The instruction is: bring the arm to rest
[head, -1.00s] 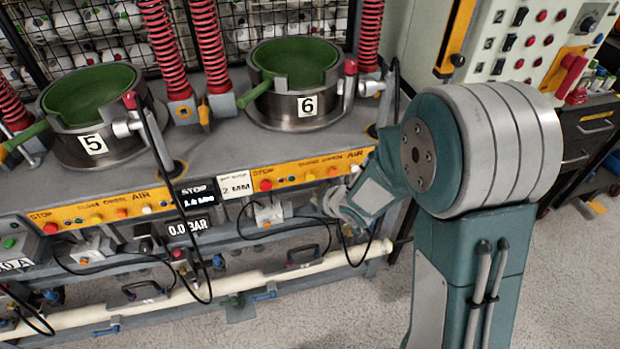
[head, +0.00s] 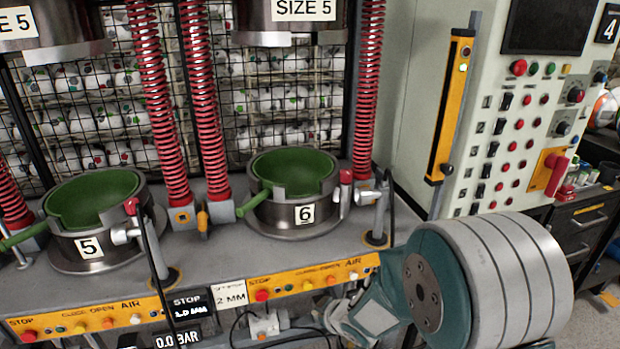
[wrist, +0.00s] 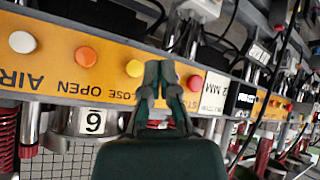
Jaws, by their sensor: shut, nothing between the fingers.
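My gripper (wrist: 160,68) is shut and empty in the wrist view, its fingertips together in front of the yellow control strip (wrist: 112,75). Whether they touch the strip I cannot tell. In the head view my arm is folded at the lower right. The strip also shows in the head view (head: 320,279), along the press's front edge. Above it stand press 5 (head: 88,248) and press 6 (head: 305,214), each a metal pot with a green bowl-shaped mould inside.
Red springs (head: 205,100) rise between the presses, before a wire mesh cage of balls. A control cabinet (head: 420,90) with buttons stands at the right, a dark drawer unit (head: 580,222) beside it. Black hoses hang at the press front.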

